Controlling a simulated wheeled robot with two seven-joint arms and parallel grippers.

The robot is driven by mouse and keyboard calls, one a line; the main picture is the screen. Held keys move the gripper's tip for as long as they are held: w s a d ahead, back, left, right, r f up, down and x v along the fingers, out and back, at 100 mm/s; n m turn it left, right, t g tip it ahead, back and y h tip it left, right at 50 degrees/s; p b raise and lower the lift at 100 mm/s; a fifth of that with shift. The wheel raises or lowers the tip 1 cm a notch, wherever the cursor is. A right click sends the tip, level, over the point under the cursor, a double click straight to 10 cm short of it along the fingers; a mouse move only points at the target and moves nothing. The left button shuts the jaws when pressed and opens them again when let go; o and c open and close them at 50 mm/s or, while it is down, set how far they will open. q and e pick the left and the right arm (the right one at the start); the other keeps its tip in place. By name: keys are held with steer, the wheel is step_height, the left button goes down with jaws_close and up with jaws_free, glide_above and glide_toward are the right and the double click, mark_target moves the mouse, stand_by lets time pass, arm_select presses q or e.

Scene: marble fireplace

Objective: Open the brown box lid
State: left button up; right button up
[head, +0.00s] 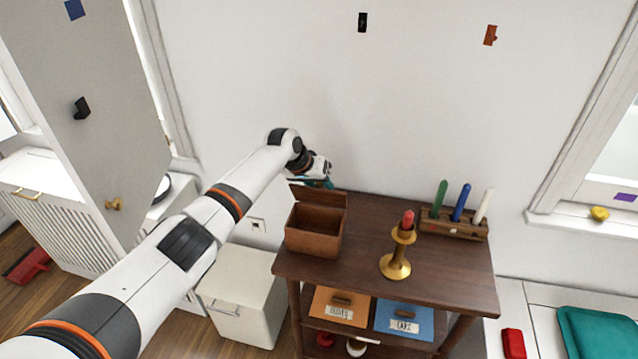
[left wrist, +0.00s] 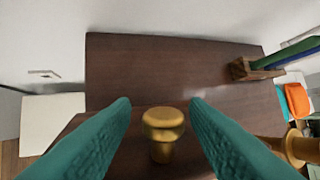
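The brown box (head: 313,241) stands on the left end of the dark wooden table (head: 366,262). Its inside shows in the head view, and its lid (head: 322,197) stands raised at the back edge. My left gripper (head: 320,183) is just behind the raised lid, its teal fingers partly hidden. In the left wrist view, the fingers of the left gripper (left wrist: 160,115) are apart on either side of a brass knob (left wrist: 163,124). I see gaps between the knob and both fingers. My right gripper is not in view.
A brass candlestick (head: 396,266) with a red candle stands right of the box. A pen stand (head: 454,224) with green, blue and white sticks is at the table's back right. A white cabinet (head: 240,297) stands below left. The tabletop's middle back is clear.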

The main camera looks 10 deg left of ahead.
arm_select(q)
steer(key=shift+s+a+r, duration=0.1)
steer(key=shift+s+r, duration=0.1)
steer(key=shift+r, duration=0.3)
steer(key=b+v, duration=0.1)
steer(key=v, duration=1)
steer(key=shift+b, duration=0.4)
